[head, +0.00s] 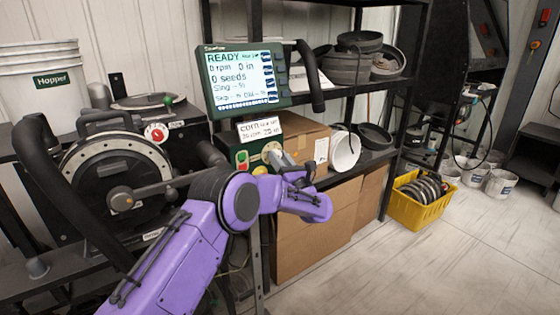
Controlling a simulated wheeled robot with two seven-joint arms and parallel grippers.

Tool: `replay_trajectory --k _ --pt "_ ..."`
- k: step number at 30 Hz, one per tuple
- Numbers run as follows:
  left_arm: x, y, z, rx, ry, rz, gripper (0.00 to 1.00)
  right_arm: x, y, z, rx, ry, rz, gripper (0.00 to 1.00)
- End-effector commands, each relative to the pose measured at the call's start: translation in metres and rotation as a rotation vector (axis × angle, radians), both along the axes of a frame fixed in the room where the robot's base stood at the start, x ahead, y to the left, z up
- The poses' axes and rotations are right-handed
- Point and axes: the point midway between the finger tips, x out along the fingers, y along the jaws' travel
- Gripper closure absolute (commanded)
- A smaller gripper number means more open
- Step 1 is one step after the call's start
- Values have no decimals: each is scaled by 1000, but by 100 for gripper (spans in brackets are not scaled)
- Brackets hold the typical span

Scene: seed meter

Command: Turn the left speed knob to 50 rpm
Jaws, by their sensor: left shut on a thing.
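The green control box (243,151) stands under the display, with a green button, a red button and a pale round dial face (271,148) on its front. My left gripper (279,160) is at the right part of this front, shut on the speed knob, which its fingers mostly hide. The purple left arm reaches up from the lower left to it. The display (243,77) reads READY, 0 rpm, 0 in and 0 seeds. My right gripper is not in view.
The seed meter with its round disc (115,165) stands at the left, beside a white hopper bucket (42,80). Cardboard boxes (310,235) and a shelf with dark round parts are behind the gripper. A yellow crate (421,210) sits on the floor; open floor lies at right.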

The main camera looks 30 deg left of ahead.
Motion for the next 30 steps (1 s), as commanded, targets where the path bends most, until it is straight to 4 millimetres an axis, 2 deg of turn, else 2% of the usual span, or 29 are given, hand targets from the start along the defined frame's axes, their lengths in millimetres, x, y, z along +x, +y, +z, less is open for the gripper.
replay_trajectory --k 14,30 --pt "-3 1 1 168 405 0 96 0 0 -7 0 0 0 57" --pt "-5 2 6 363 879 0 96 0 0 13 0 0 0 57"
